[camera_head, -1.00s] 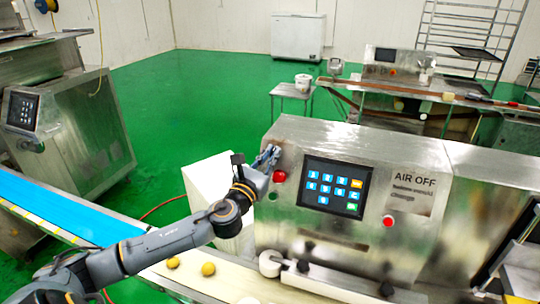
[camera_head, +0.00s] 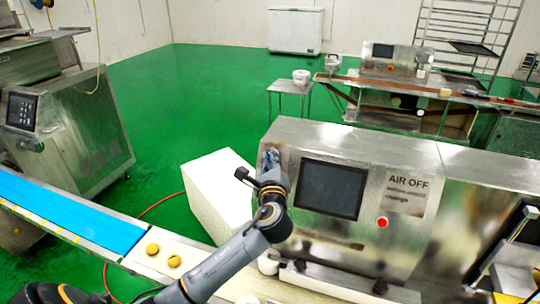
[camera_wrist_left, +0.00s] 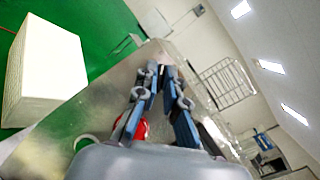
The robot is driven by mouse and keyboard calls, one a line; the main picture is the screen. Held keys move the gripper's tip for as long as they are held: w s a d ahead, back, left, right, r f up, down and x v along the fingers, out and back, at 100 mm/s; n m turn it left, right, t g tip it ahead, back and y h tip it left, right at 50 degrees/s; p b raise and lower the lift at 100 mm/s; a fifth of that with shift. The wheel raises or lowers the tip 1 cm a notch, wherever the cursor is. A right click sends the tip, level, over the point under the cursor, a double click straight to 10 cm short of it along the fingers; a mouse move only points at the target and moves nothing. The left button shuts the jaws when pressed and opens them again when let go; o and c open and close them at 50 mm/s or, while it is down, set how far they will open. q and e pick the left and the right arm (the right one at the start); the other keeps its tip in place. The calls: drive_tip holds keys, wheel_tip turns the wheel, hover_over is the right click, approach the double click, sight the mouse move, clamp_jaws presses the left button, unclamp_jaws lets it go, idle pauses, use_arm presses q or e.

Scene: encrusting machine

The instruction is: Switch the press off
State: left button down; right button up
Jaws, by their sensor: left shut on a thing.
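The press (camera_head: 400,250) is the steel machine at the right in the head view. Its display (camera_head: 330,189) is dark. My left gripper (camera_head: 270,158) is at the upper left of the press front and hides the controls there. In the left wrist view the fingers (camera_wrist_left: 159,72) reach to the steel face, with a red button (camera_wrist_left: 141,130) partly behind them. The gripper is shut on what seems to be the press switch, which the fingers hide. My right gripper is not in view.
A conveyor with a blue belt (camera_head: 70,215) and two yellow balls (camera_head: 174,261) runs along the front left. A white block (camera_head: 215,190) stands left of the press. A steel machine (camera_head: 75,120) is at the left. Green floor (camera_head: 200,100) is clear behind.

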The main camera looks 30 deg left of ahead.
use_arm(q)
drive_tip(key=shift+r+n+g, duration=0.1)
drive_tip(key=shift+n+g, duration=0.3)
drive_tip(key=shift+n, duration=0.4)
drive_tip(key=c, duration=1.4)
unclamp_jaws()
drive_tip(key=shift+c, duration=0.2)
drive_tip(key=shift+s+d, duration=0.25)
drive_tip(key=shift+d, duration=0.05)
drive_tip(key=v, duration=1.1)
drive_tip(key=shift+d+f, duration=0.1)
drive_tip(key=shift+f, duration=0.15)
